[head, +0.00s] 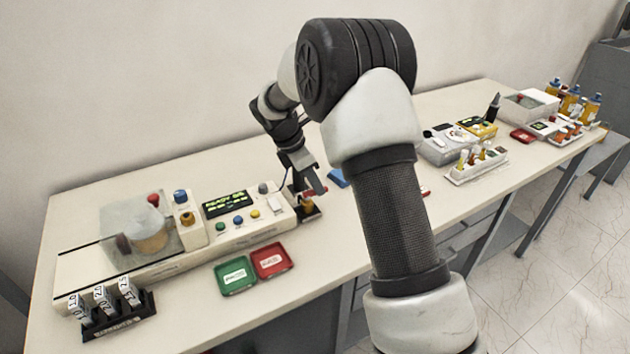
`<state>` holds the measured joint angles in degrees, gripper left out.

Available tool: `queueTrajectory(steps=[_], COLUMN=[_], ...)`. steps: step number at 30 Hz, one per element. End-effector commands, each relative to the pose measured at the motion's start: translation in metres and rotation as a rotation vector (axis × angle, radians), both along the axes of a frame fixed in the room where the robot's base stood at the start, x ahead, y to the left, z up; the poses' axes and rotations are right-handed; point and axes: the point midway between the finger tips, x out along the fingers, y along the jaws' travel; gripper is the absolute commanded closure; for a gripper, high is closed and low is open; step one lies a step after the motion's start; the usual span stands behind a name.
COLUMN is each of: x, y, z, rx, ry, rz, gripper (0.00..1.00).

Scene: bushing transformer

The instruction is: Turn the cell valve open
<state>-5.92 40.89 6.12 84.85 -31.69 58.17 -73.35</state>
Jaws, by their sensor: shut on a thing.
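My gripper (308,187) is small in the head view, pointing down at the right end of the white tester. It is shut on a small red part (319,191), which looks like a valve handle. The fingers hide much of it, and I cannot tell how far it is turned. A small dark block (306,211) sits just below the gripper, beside the tester. The white tester (232,237) has a lit green display (225,202), several coloured buttons, and a clear cover (130,225) over a round vessel at its left.
A green tray (235,275) and a red tray (271,261) lie in front of the tester. A black rack (118,318) of labelled pieces stands at the front left. A blue item (337,178) lies right of my gripper. Other instruments and bottles stand farther right.

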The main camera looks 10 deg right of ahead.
Motion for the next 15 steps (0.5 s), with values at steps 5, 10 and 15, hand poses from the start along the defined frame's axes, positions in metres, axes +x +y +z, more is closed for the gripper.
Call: queueTrajectory(steps=[5,10,15], x=[-0.0028,-0.0066,-0.0104], y=[0.0002,0.0,0.0007], z=[0.0031,0.0031,0.0028], rx=[0.0,0.0,0.0], ry=[0.001,0.001,0.001], rz=[-0.136,-0.295,-0.457], gripper=[1.0,1.0,1.0])
